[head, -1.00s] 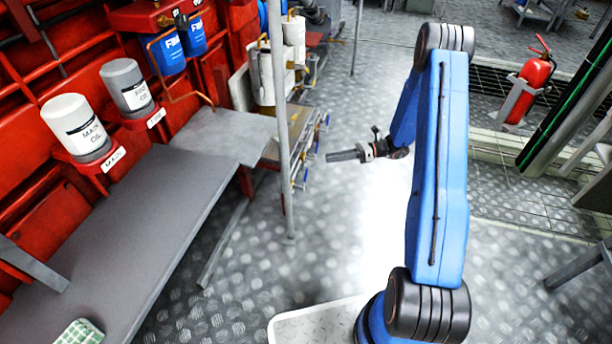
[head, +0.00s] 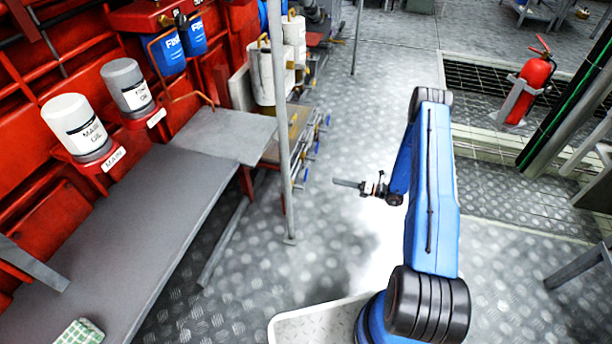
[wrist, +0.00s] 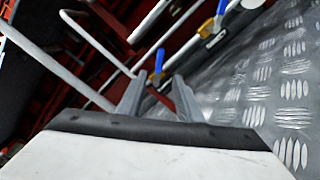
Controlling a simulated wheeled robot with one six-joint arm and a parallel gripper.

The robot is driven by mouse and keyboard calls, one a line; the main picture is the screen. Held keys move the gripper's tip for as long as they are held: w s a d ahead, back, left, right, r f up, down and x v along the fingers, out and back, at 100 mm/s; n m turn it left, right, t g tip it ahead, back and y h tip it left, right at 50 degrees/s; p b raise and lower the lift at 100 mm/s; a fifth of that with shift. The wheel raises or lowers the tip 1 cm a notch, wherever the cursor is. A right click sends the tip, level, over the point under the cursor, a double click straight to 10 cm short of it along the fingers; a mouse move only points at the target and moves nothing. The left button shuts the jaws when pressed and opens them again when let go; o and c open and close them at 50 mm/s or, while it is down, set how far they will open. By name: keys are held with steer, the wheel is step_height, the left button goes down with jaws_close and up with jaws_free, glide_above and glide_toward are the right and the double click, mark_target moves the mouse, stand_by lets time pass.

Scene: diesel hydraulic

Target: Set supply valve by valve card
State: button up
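Several valves with blue handles sit in a row along the right edge of a low rack; one blue handle (head: 306,174) shows near the post in the head view. My gripper (head: 346,183) is to the right of this row, pointing left toward it, with a clear gap. In the wrist view my gripper (wrist: 158,97) has its two fingers apart, with nothing held between them. A blue handle (wrist: 158,62) shows just beyond the fingertips, and a second blue handle (wrist: 221,8) is farther up. I cannot make out a valve card or which valve is the supply.
A thin grey post (head: 282,120) stands left of the gripper, by the rack. A fire extinguisher (head: 531,82) stands at right. The plate floor around my gripper is clear.

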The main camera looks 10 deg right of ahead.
mark_target(306, 175)
steer(key=x, duration=1.6)
jaws_close()
